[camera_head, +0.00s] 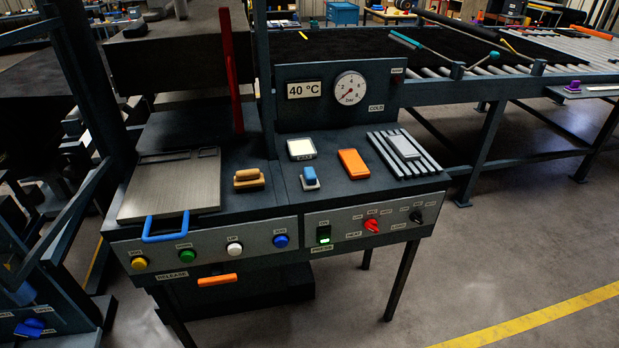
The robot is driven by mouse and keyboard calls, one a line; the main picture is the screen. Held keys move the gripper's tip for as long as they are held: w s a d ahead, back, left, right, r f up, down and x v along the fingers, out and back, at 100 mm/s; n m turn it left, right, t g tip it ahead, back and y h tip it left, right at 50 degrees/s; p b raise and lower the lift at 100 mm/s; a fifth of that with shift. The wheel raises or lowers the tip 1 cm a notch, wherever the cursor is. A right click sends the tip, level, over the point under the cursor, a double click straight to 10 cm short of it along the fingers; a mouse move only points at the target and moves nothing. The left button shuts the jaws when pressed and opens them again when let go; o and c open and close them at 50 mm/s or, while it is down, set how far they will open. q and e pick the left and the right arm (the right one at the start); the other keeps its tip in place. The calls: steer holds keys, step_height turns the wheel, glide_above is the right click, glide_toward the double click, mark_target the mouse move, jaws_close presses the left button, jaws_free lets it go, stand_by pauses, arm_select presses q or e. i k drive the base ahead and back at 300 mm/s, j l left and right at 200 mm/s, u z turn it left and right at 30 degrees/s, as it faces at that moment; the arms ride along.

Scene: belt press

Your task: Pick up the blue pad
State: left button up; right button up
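The small blue pad (310,177) stands on the dark top of the press bench, right of the bench's middle. It has a rounded blue top and a paler lower part. A white block (301,149) lies just behind it, and an orange block (353,163) lies to its right. A brush-like tool with a wooden handle (249,179) lies to its left. Nothing covers the pad, and it stands apart from these things. Neither of my grippers is in view.
A metal plate with a blue handle (166,226) lies on the bench's left. A slatted rack (403,152) holding a grey block is at the right. The gauge panel (340,93) and a red upright lever (231,75) rise behind. Buttons line the front panel (210,249).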

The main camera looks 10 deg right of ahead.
mark_target(310, 181)
steer(key=k+l+u, duration=0.25)
steer(key=l, duration=0.25)
steer(key=k+l+u, duration=0.3)
steer(key=l, duration=0.2)
steer(key=k, duration=0.05)
